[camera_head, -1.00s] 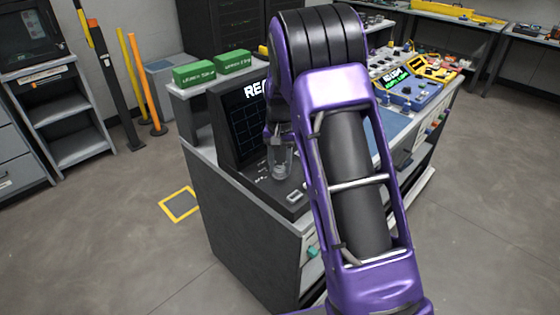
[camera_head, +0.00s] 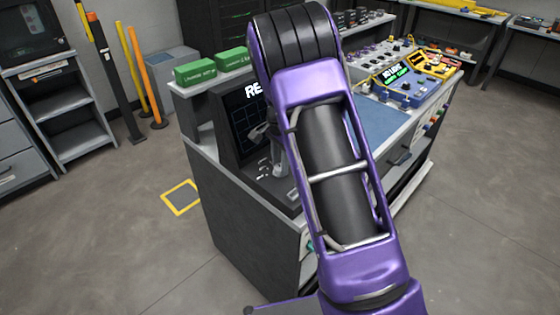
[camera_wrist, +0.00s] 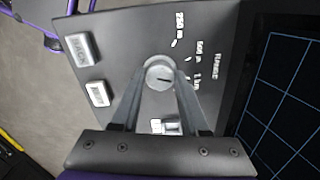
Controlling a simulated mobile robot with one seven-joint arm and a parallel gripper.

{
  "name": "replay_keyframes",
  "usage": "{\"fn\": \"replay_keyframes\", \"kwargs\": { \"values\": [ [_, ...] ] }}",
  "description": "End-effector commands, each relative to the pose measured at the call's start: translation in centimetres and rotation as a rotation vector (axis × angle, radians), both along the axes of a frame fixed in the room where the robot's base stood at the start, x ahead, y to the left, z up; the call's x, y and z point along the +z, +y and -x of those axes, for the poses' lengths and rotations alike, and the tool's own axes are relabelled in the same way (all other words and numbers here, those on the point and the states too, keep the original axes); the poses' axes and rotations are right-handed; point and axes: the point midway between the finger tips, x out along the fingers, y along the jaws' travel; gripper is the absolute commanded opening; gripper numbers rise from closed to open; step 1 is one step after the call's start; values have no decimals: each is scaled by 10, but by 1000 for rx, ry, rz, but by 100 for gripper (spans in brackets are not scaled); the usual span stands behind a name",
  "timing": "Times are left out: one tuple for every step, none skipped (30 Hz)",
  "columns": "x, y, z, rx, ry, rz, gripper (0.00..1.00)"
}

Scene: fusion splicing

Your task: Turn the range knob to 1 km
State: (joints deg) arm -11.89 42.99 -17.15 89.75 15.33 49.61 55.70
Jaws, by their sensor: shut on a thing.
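The range knob (camera_wrist: 159,74) is a round light-grey dial on a dark sloping panel. It sits between the two fingertips of my gripper (camera_wrist: 160,66), which is shut on it. A short dark line on the knob's face points right in the wrist view, roughly towards the "1 km" label (camera_wrist: 195,81). The "500 m" label (camera_wrist: 201,50) and "250 m" label (camera_wrist: 180,24) are farther up. In the head view my gripper (camera_head: 277,168) is at the panel of the black instrument (camera_head: 230,125), and the knob itself cannot be made out.
A button marked BACK (camera_wrist: 81,50) and another button (camera_wrist: 98,94) lie left of the knob. The instrument's dark grid screen (camera_wrist: 285,90) is at right. Green boxes (camera_head: 195,73) stand on the shelf behind. A blue mat (camera_head: 385,118) lies on the bench farther right.

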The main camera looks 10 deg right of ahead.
Motion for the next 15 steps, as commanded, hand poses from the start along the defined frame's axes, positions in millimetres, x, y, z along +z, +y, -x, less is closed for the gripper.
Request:
{"fn": "replay_keyframes", "kwargs": {
  "values": [
    [2,0,-1,-13,-4,1,0],
    [2,-1,-1,-18,-4,1,0],
    [2,-1,-1,-24,-4,1,0],
    [2,-1,-1,-28,-4,1,0],
    [1,-1,-1,-31,-4,1,0],
    [1,-1,-1,-35,-4,2,0],
    [1,-1,-1,-37,-4,2,0],
    [1,-1,-1,-38,-4,2,0],
    [1,-1,-1,-39,-4,2,0],
    [1,-1,-1,-40,-5,1,0],
    [1,-1,-1,-40,-5,1,0],
    [1,-1,-1,-40,-5,1,0],
    [1,-1,-1,-39,-5,1,0],
    [1,-1,-1,-39,-5,1,0],
    [1,-1,-1,-39,-5,1,0]
  ]
}}
